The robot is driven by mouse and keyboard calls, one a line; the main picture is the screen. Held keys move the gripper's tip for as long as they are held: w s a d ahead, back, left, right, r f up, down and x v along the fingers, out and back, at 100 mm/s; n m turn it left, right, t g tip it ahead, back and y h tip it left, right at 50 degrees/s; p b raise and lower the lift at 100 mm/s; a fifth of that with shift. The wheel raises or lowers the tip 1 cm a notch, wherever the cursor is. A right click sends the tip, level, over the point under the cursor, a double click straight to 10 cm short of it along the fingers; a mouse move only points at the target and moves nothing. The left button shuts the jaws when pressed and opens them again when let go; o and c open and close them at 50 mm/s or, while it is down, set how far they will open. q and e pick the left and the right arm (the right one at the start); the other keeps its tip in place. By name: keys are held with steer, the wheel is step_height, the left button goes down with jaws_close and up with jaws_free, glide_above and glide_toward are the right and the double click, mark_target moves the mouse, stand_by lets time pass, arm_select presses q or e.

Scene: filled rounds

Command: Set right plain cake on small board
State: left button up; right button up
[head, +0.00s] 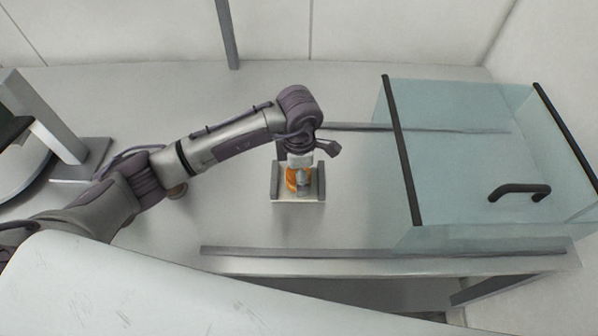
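My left arm comes in from the left, and its gripper (303,186) points down over the small board (311,199). The board is a pale square with dark strips along its left and right sides, on the grey counter. An orange round thing (291,179), perhaps the plain cake, shows at the gripper, over the middle of the board. The gripper hides part of it. I cannot tell whether the fingers are closed on it or whether it touches the board. My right gripper is out of view.
A glass case (450,185) with dark edges and a black handle (519,191) stands to the right. A grey machine or stand (62,130) is at the far left. The counter (245,225) is clear around the board. A wall and grey post (228,35) are behind.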

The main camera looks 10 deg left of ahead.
arm_select(q)
step_height(320, 180, up, 11)
steer(key=b, duration=0.3)
steer(key=shift+f+b, duration=0.1)
steer(key=shift+b, duration=0.25)
steer(key=shift+r, duration=0.65)
